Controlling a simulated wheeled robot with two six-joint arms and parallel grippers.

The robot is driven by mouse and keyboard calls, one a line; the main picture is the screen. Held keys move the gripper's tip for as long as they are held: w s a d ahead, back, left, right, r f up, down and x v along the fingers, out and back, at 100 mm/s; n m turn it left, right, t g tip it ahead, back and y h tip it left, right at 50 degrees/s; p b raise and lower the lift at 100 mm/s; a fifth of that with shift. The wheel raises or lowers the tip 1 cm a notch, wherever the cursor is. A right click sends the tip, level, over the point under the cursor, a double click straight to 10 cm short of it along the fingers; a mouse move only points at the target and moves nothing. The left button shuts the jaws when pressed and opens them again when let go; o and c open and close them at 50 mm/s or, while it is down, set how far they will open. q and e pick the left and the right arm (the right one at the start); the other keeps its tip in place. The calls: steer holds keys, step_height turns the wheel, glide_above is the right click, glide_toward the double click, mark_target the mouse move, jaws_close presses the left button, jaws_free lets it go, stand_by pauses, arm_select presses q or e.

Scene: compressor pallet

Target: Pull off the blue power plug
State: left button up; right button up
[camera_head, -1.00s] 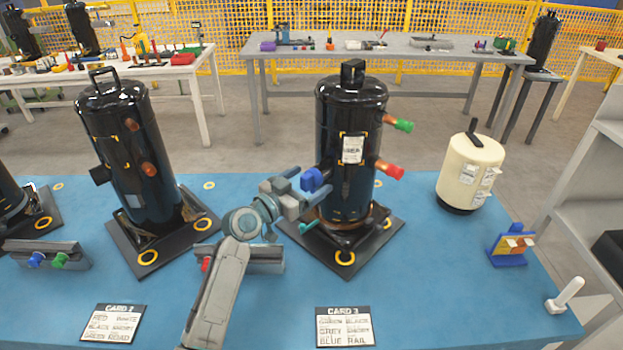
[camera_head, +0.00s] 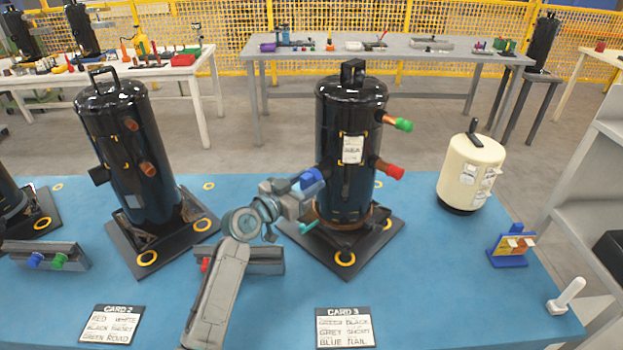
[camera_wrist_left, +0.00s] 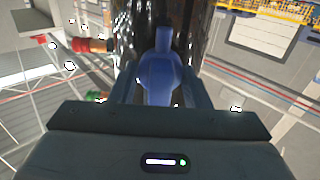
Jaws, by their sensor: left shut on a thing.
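The blue power plug (camera_head: 313,177) is at the left side of the black compressor (camera_head: 350,110) in the middle, low on its body. My left gripper (camera_head: 304,190) reaches in from the left and is shut on the plug. In the left wrist view the plug (camera_wrist_left: 157,75) sits between my two fingers, in front of the dark compressor body (camera_wrist_left: 185,30). I cannot tell whether a gap separates the plug from the compressor. My right gripper is not in view.
The compressor stands on a black base plate (camera_head: 345,262) with yellow rings. A grey rail (camera_head: 262,254) lies under my left arm. Card 3 (camera_head: 343,327) lies in front. A second black compressor (camera_head: 130,160) stands left and a cream tank (camera_head: 470,170) right.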

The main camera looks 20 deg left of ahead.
mark_target(303, 186)
arm_select(q)
steer(key=shift+s+a+f, duration=0.1)
steer(key=shift+s+a, duration=0.05)
steer(key=shift+s, duration=0.05)
steer(key=shift+v, duration=2.75)
